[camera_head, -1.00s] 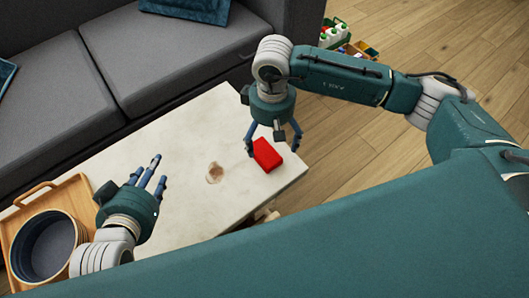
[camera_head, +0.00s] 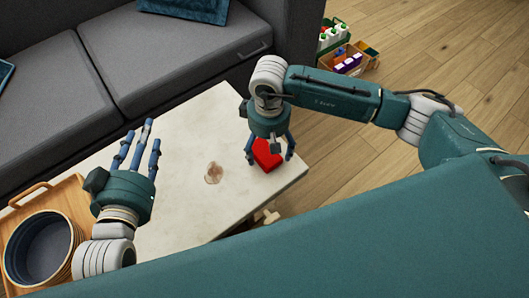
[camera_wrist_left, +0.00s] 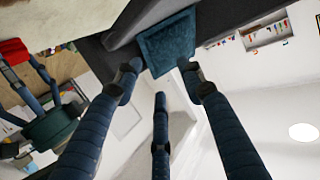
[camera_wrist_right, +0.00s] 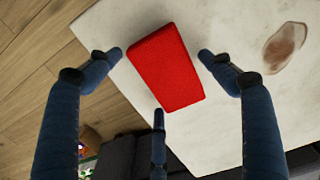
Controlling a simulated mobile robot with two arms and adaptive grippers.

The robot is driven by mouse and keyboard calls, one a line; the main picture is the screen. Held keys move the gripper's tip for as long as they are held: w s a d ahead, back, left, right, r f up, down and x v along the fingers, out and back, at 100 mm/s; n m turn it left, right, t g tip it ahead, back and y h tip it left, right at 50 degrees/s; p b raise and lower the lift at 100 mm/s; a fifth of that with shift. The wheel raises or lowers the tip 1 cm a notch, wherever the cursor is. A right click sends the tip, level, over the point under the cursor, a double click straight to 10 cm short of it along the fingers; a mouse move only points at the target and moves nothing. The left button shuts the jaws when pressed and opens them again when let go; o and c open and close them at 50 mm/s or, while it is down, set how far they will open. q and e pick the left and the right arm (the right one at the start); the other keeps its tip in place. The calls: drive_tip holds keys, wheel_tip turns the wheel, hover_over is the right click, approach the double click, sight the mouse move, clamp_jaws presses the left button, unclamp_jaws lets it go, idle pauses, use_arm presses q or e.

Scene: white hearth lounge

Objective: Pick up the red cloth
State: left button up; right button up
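The red cloth (camera_head: 267,155) is a folded block lying on the pale table (camera_head: 180,215) near its right end. In the right wrist view the cloth (camera_wrist_right: 165,68) lies between the spread fingers, with clear gaps on both sides. My right gripper (camera_head: 268,160) is open, pointing down over the cloth, and partly hides it in the head view. My left gripper (camera_head: 138,150) is open and empty above the left part of the table, its fingers pointing away from me. The left wrist view shows the cloth (camera_wrist_left: 14,50) at its left edge, beside the right gripper.
A brown stain (camera_head: 213,172) marks the table left of the cloth. A wooden tray (camera_head: 66,193) with a dark round basket (camera_head: 40,248) stands at the left. A grey sofa (camera_head: 180,50) borders the far side. Crates of bottles (camera_head: 345,50) stand on the floor beyond.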

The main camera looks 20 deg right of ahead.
drive_tip(key=c, duration=0.7)
drive_tip(key=shift+c, duration=0.2)
drive_tip(key=shift+r, duration=0.45)
wheel_tip(320, 180, up, 9)
drive_tip(key=p, duration=0.2)
use_arm(q)
drive_tip(key=s+a+f+g+y, duration=0.1)
drive_tip(key=s+a+f+g, duration=0.1)
drive_tip(key=s+f+g, duration=0.1)
drive_tip(key=s+a+f+g+y+p, duration=0.1)
drive_tip(key=s+a+f+g, duration=0.1)
drive_tip(key=s+f, duration=0.4)
drive_tip(key=s+a+f+g, duration=0.2)
drive_tip(key=s+f+g, duration=0.3)
drive_tip(key=s, duration=0.2)
drive_tip(key=shift+s+f+n+y+p, duration=0.2)
drive_tip(key=shift+f+n+y+p, duration=0.1)
drive_tip(key=shift+y+p, duration=0.1)
use_arm(e)
wheel_tip(320, 180, up, 10)
hover_over(268, 148)
drive_tip(key=shift+s, duration=0.15)
